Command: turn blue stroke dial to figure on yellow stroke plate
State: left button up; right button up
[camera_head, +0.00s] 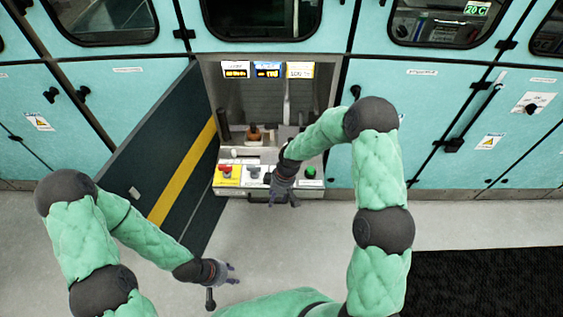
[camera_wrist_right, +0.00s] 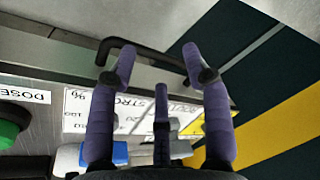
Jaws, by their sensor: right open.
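The yellow plate (camera_head: 300,70) hangs at the right end of a row of three signs above the bench; its figure is too small to read. My right gripper (camera_head: 283,199) is over the right part of the control panel (camera_head: 238,189), fingers pointing down. In the right wrist view my right gripper (camera_wrist_right: 158,75) is open and empty, with three purple fingers spread. A blue part (camera_wrist_right: 120,152), seemingly the blue dial, shows low between the fingers beside a white STROKE scale label (camera_wrist_right: 85,108). Contact cannot be told. My left gripper (camera_head: 230,272) is open and empty above the floor.
A green button (camera_wrist_right: 12,137) with a DOSE label stands beside the scale. A red button (camera_head: 226,169) is at the panel's left. A black bar handle (camera_wrist_right: 140,52) runs along the panel's front edge. An open dark door with a yellow stripe (camera_head: 185,170) stands left.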

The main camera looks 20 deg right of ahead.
jog(key=w+d+r+n+h+p, duration=0.1)
jog(key=w+d+r+n, duration=0.2)
jog(key=w+r, duration=0.35)
jog(key=w+d+r+n+h, duration=0.2)
jog(key=w+r+n, duration=0.15)
jog(key=r, duration=0.55)
jog(key=shift+m, duration=0.35)
jog(key=f+b, duration=0.1)
jog(key=f, duration=0.4)
jog(key=f+b, duration=0.1)
jog(key=f, duration=0.5)
jog(key=shift+w+d, duration=0.15)
jog(key=shift+w, duration=0.05)
grip_shut()
